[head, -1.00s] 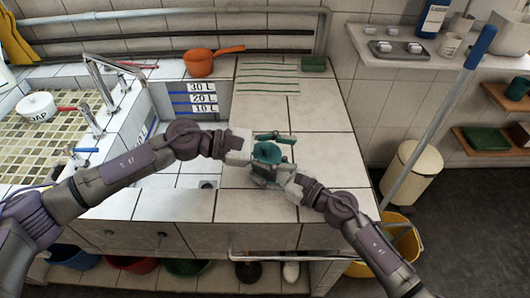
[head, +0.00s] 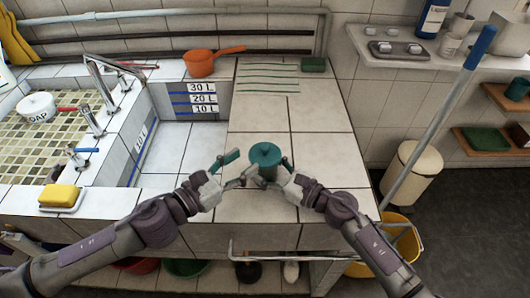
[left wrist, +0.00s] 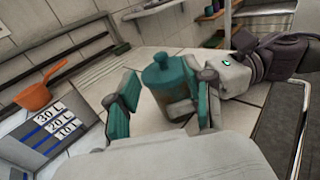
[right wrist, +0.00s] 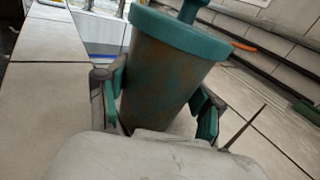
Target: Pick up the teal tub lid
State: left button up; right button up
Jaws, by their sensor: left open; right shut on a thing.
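The teal lid (head: 266,152), with a small knob on top, sits on a grey-brown tub at the counter's front part. The right wrist view shows the lid (right wrist: 180,33) on the mottled tub body (right wrist: 160,85). My right gripper (head: 283,172) is shut on the tub body below the lid; its fingers (right wrist: 160,105) lie on either side. My left gripper (head: 238,170) is open and empty, just left of the tub. In the left wrist view the lid (left wrist: 163,75) shows beyond and between the spread left fingers (left wrist: 165,108). Part of the tub is hidden by the grippers.
An orange pot (head: 200,64) and a green block (head: 313,65) stand at the back of the counter. A sunken basin with litre marks (head: 203,98) lies to the left. A yellow sponge (head: 60,194) is at the front left. Tiles behind the tub are clear.

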aim_at(262, 150)
pick_arm(q)
jog(key=x, duration=0.8)
jog(key=shift+s, duration=0.1)
grip_shut()
